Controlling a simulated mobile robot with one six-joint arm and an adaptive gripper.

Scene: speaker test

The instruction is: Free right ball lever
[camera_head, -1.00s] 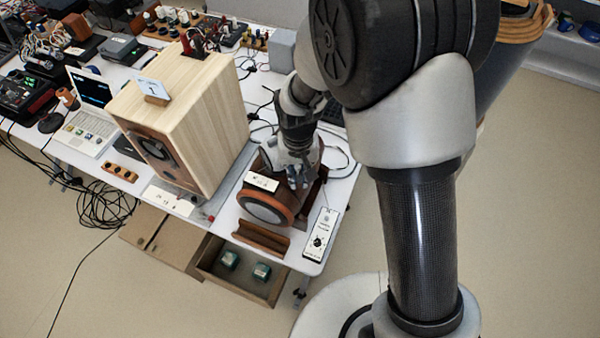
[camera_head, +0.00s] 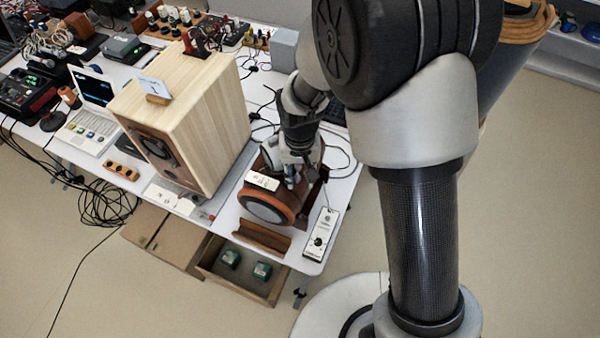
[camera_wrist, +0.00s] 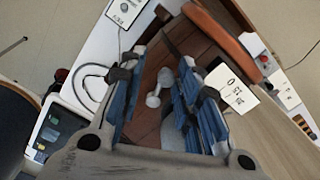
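The small brown wooden speaker (camera_head: 283,215) with a round front stands near the right end of the table. In the wrist view its brown wooden surface (camera_wrist: 150,125) lies below my gripper. A pale grey lever with ball-like ends (camera_wrist: 158,88) shows against that wood. My gripper (camera_wrist: 163,62) has blue-padded fingers, spread apart on either side of the lever, with visible gaps to it. In the head view my gripper (camera_head: 293,170) is over the speaker's top, and the lever cannot be made out there. Whether the lever is held by anything cannot be told.
A large pale wooden speaker (camera_head: 205,115) stands to the left. A white labelled panel (camera_head: 320,234) lies at the table's right edge. A brown wooden cradle (camera_head: 261,236) is in front. A white label card (camera_wrist: 231,87) is close to the right finger. Cables lie behind.

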